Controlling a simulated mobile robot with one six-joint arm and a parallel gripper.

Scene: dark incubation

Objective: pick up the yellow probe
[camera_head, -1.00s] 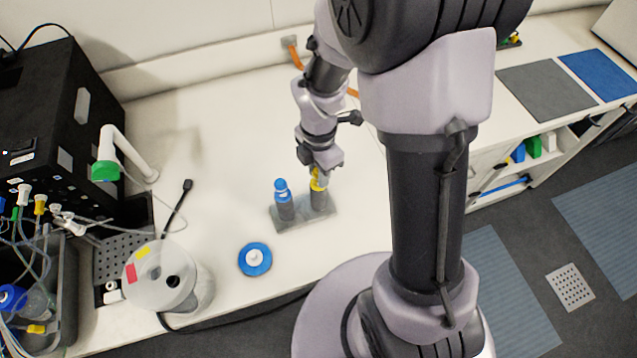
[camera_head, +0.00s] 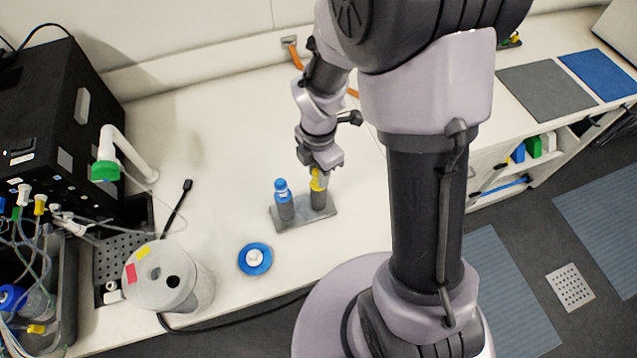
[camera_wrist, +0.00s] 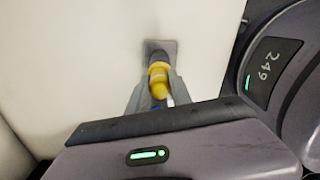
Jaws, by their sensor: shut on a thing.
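The yellow probe (camera_head: 318,183) stands upright in the right place of a small grey stand (camera_head: 298,222), its dark lower body in the holder. It also shows in the wrist view as a yellow collar (camera_wrist: 159,77) between the fingers. My gripper (camera_head: 321,170) is above the stand and shut on the probe's upper part. The fingers hide some of its top. A blue-topped probe (camera_head: 283,192) stands in the left place of the same stand, close beside my gripper. Whether the yellow probe's base is lifted at all I cannot tell.
A blue disc with a white knob (camera_head: 255,259) lies in front of the stand. A clear round vessel (camera_head: 163,277) stands front left, with a black box (camera_head: 60,120) and tubing behind. The bench behind the stand is mostly clear.

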